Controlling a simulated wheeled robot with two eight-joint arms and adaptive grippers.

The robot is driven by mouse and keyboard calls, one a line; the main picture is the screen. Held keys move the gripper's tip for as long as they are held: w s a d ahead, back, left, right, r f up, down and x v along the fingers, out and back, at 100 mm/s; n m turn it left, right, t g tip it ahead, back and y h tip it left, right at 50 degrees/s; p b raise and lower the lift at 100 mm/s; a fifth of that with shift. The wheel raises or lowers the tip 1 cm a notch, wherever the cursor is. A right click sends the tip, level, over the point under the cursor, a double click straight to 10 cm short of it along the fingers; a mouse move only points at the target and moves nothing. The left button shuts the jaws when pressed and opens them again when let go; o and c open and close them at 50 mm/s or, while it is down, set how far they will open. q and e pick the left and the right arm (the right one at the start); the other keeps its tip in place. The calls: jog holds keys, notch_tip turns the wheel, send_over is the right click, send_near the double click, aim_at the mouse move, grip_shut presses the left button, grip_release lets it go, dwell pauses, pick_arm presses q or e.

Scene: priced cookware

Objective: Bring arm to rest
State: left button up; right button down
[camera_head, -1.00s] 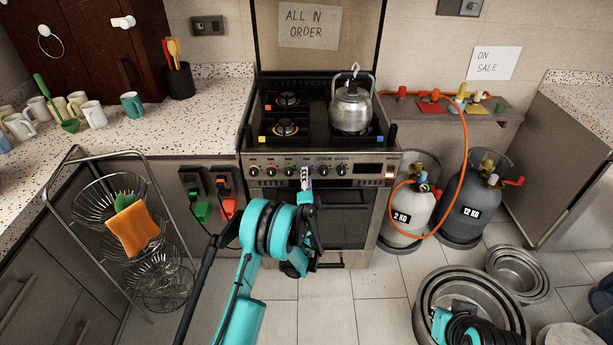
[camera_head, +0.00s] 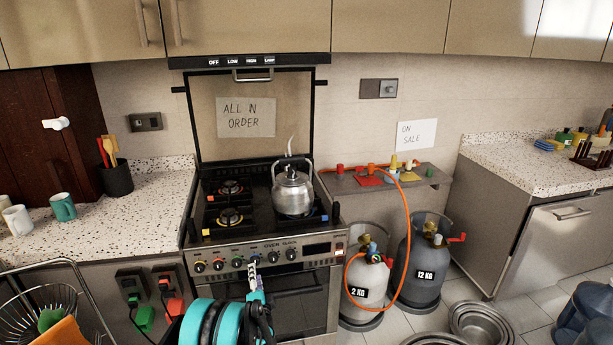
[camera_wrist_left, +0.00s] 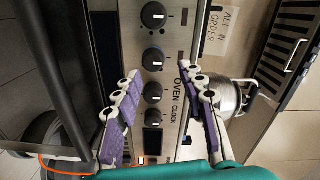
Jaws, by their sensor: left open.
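My left gripper (camera_head: 254,276) is in front of the oven's control panel (camera_head: 311,249), near the middle knobs. In the left wrist view the gripper (camera_wrist_left: 160,78) is open, its two purple-padded fingers apart with nothing held between them. Several black knobs (camera_wrist_left: 153,54) and the words "OVEN CLOCK" show between and beyond the fingers. I cannot tell the exact gap to the panel. My teal left arm (camera_head: 197,322) rises from the bottom edge. My right gripper is not in view.
A metal kettle (camera_head: 292,193) stands on the stove's right side. Two gas cylinders (camera_head: 368,290) (camera_head: 420,262) with an orange hose stand right of the oven. A wire rack (camera_head: 30,305) is at the lower left. Metal pans (camera_head: 482,322) lie on the floor.

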pick_arm(q)
jog(key=s+a+r+n+g, duration=0.2)
jog(key=s+r+n+g, duration=0.15)
jog(key=s+r, duration=0.4)
jog(key=s+a+r+n+g, duration=0.2)
jog(key=s+r+n, duration=0.3)
jog(key=s+r, duration=0.25)
jog(key=s+d+f+n+g+h, duration=0.1)
jog(key=s+d, duration=0.2)
jog(key=s, duration=0.5)
jog(key=s+d+f+n+g+h, duration=0.1)
jog(key=s+d+g+h, duration=0.1)
jog(key=s, duration=0.7)
jog(key=s+d+f+n+g+h, duration=0.1)
jog(key=s+d+h, duration=0.1)
jog(key=s, duration=0.7)
jog(key=shift+d+f, duration=0.3)
jog(key=shift+d, duration=0.5)
